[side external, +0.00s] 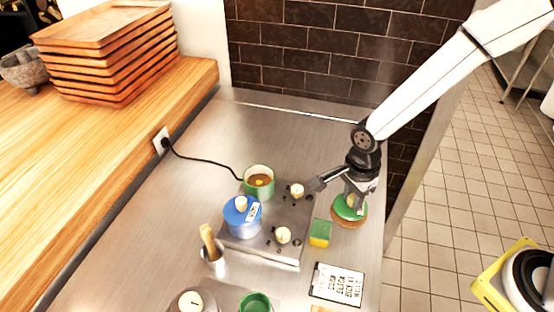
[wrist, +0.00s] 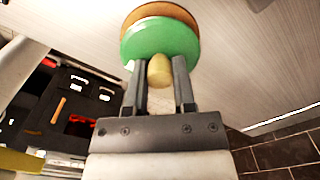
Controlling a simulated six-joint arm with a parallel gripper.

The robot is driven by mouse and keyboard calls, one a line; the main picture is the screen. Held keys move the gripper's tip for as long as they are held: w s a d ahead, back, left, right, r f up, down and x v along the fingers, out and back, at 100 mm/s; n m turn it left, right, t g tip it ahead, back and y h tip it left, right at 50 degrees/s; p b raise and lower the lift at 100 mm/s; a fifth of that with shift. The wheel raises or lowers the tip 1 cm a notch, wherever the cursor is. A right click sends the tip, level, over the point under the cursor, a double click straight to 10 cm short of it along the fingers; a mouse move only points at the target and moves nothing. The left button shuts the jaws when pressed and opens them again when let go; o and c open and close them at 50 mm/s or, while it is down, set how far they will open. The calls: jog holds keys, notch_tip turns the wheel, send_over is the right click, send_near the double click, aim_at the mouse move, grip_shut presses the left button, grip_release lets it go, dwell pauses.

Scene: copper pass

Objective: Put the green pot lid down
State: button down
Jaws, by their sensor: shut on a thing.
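The green pot lid (side external: 347,209) is under my gripper (side external: 351,194), at the right of the steel counter. My gripper is shut on the lid's pale knob. In the wrist view the lid (wrist: 160,42) shows beyond my gripper (wrist: 158,68), with the knob between the fingers. A round brown mat (side external: 350,223) is directly below the lid; its edge also shows behind the lid in the wrist view (wrist: 165,10). I cannot tell whether lid and mat touch. A green pot (side external: 260,170), open with brown contents, stands at the back of the hob.
A blue lidded pot (side external: 243,222) stands on the hob (side external: 270,238). A green and yellow sponge (side external: 320,232) lies close left of the mat. A lettered card (side external: 337,284) lies in front. A utensil holder (side external: 214,258) stands left. The counter's back is clear except for a black cable.

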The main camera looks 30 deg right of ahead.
aim_at(353, 196)
jog(key=shift+f, duration=0.75)
jog(key=shift+f, duration=0.1)
jog(key=shift+c, duration=2.2)
grip_release()
notch_tip(353, 196, up, 12)
jog(key=shift+d, duration=0.15)
